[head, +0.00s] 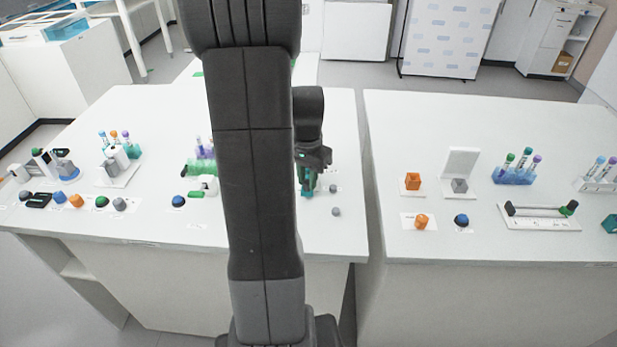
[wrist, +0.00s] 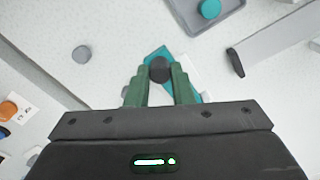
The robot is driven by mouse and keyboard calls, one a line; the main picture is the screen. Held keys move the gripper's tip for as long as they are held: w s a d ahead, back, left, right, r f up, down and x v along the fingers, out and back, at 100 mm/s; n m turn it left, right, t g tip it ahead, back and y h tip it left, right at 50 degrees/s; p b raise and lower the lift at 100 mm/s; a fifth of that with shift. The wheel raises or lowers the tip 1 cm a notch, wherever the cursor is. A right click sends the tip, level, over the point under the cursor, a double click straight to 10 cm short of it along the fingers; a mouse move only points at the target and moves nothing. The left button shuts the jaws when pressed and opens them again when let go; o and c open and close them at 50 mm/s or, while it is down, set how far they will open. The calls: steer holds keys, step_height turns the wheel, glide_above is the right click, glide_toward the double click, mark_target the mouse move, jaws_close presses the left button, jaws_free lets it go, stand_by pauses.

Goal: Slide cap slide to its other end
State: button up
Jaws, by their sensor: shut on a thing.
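My gripper (head: 309,184) is low over the right part of the left table, partly behind my own arm in the head view. In the wrist view its green fingers (wrist: 159,76) are shut on a dark round knob (wrist: 160,67). The knob sits over a teal piece (wrist: 153,53), which also shows below the gripper in the head view (head: 307,191). A white base edge shows beside the teal piece. I cannot tell for sure which of these parts is the cap slide, and the fingers hide much of it.
Small grey knobs (head: 336,212) stand close by on the table. A blue dome button (head: 178,201) and a tube rack (head: 205,165) are to the left. A gap separates the right table (head: 480,120), which carries a white track (head: 540,217) with dark and green ends.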

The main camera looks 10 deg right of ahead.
steer(key=shift+w+d+p, duration=0.15)
steer(key=shift+w+d, duration=0.1)
steer(key=shift+w, duration=0.5)
steer(key=shift+w+d+p, duration=0.15)
steer(key=shift+w+d, duration=0.05)
steer(key=shift+w, duration=0.55)
steer(key=o, duration=0.6)
steer(key=shift+r, duration=0.1)
steer(key=shift+r+p, duration=1.85)
steer(key=shift+r, duration=0.6)
